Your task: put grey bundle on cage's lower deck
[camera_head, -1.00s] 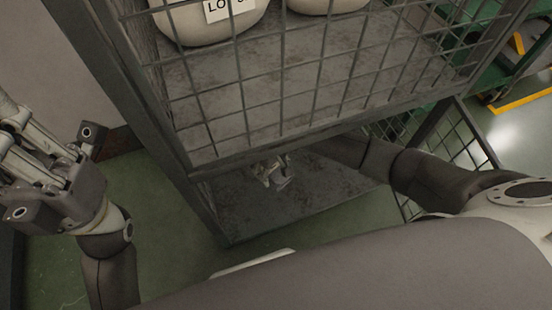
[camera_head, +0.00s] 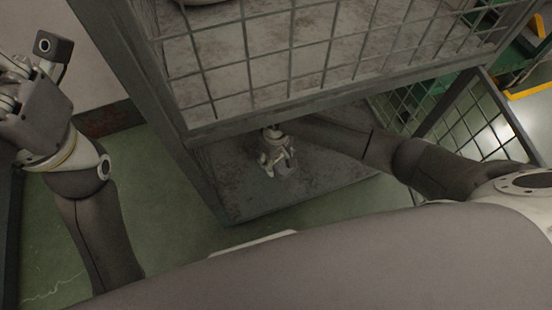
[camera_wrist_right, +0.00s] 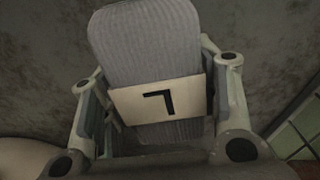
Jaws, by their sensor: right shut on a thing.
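The grey bundle (camera_wrist_right: 145,45) is ribbed and has a pale band (camera_wrist_right: 125,102) with a dark mark. In the right wrist view it sits between the fingers of my right gripper (camera_wrist_right: 155,100), which is shut on it. In the head view my right gripper (camera_head: 274,158) is inside the cage, low over the lower deck (camera_head: 240,195); I cannot tell whether the bundle touches the deck. My left gripper (camera_head: 12,85) is at the left edge, outside the cage, with its fingers partly cut off.
The cage's upper deck (camera_head: 280,75) and its wire mesh front lie above my right arm. A pale object (camera_head: 205,1) shows at the top edge on the upper deck. A mesh panel (camera_head: 485,135) stands at the right. Green floor lies left of the cage.

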